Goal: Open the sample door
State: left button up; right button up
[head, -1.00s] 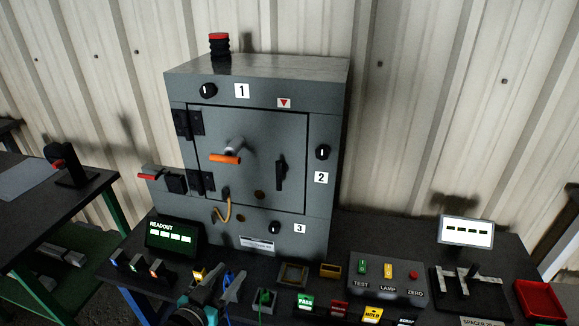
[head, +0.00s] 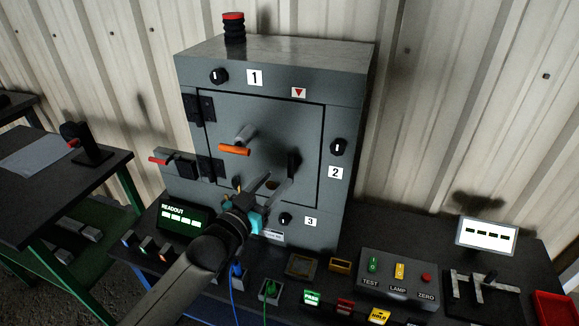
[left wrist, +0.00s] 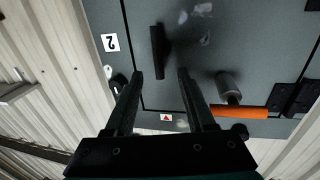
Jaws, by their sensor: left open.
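The sample door (head: 222,120) is the grey front panel of the cabinet, shut in its frame, with black hinges on its left side. A black bar handle (head: 294,163) is on its right side, and an orange-gripped lever (head: 234,150) is nearer its middle. My left gripper (head: 270,182) is open in front of the lower door, close to the black handle. In the left wrist view, which sees the door upside down, the black handle (left wrist: 158,50) stands upright between the lines of the two open fingertips (left wrist: 160,74). I cannot tell whether they touch it. My right gripper is out of view.
Black knobs numbered 1, 2 and 3 surround the door; knob 2 (head: 338,147) is just right of it. A red-handled clamp (head: 175,161) sits at the left. The bench front holds a readout (head: 185,217), small blocks and a switch box (head: 397,277).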

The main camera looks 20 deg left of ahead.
aim_at(290, 167)
pick_arm(q)
jog(key=shift+b+x, duration=0.55)
jog(key=shift+x, duration=3.25)
jog(key=shift+c, duration=0.4)
grip_shut()
